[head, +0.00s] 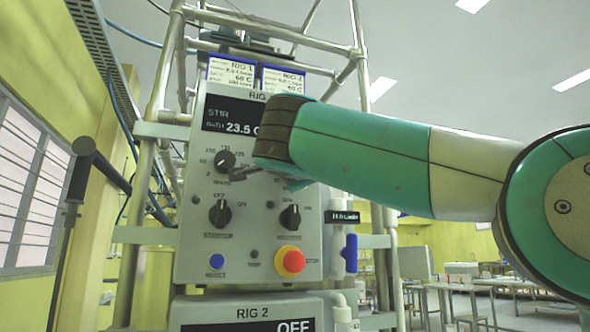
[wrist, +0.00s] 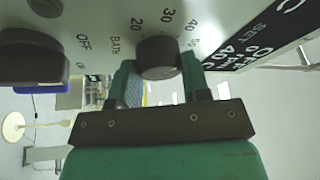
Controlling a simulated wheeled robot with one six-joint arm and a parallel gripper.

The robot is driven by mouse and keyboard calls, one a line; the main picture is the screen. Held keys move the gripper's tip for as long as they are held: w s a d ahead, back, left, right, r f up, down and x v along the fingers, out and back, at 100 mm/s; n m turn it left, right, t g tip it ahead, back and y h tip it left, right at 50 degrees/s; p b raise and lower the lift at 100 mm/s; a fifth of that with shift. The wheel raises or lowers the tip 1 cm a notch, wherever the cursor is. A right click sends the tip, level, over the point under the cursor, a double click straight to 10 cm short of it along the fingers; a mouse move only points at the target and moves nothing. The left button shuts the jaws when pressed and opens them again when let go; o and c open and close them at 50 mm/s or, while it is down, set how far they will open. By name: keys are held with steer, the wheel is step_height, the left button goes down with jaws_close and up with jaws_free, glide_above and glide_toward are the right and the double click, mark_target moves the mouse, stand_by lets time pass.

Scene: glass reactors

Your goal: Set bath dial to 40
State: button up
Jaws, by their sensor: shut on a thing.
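The bath dial (wrist: 158,57) is a dark round knob on the grey panel, under printed marks 20, 30, 40 and 50 and the word BATH. My gripper (wrist: 158,82) has its green fingers on either side of this knob and is shut on it. The knob's pointer mark cannot be made out. In the wrist view, the cut-off display (wrist: 245,50) shows a set value that looks like 40. In the head view, the RIG 1 display (head: 222,119) reads 23.5 C beside BATH, partly covered by my arm. My arm hides the bath dial there.
The stirrer dial (head: 224,161) is left of my wrist. Two black switches, the left switch (head: 220,213) and right switch (head: 290,217), sit below. Under them are a blue button (head: 216,261) and a red-yellow stop button (head: 290,261). Metal frame tubes flank the panel.

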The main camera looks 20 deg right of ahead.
steer(key=shift+r+m, duration=0.2)
steer(key=shift+m, duration=0.1)
steer(key=o, duration=0.9)
steer(key=shift+f, duration=0.1)
steer(key=b+v, duration=0.9)
steer(key=v, duration=0.8)
steer(key=shift+s+a, duration=0.1)
steer(key=shift+s, duration=0.1)
